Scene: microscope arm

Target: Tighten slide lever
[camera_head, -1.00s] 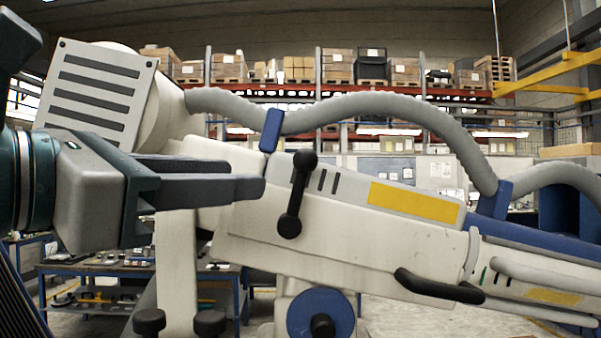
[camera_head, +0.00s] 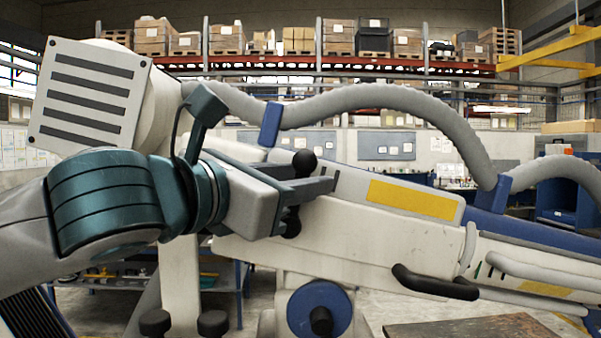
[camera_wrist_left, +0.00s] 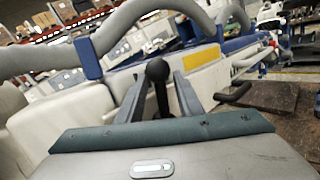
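The slide lever, a black bar with a ball at each end (camera_head: 303,163), stands on the side of the white microscope arm (camera_head: 335,232). In the left wrist view the lever's upper ball (camera_wrist_left: 157,70) shows between my two fingers. My left gripper (camera_head: 308,180) is open around the lever, one finger on each side. Gaps show between fingers and lever in the left wrist view, so it is not gripped. The middle of the lever is hidden behind a finger in the head view. My right gripper is not in view.
A grey hose (camera_head: 390,98) runs above the arm, held by blue clips. A black curved handle (camera_head: 435,284) sits to the right of the lever, and a blue round knob (camera_head: 320,309) below. A brown tabletop (camera_head: 470,328) shows at lower right.

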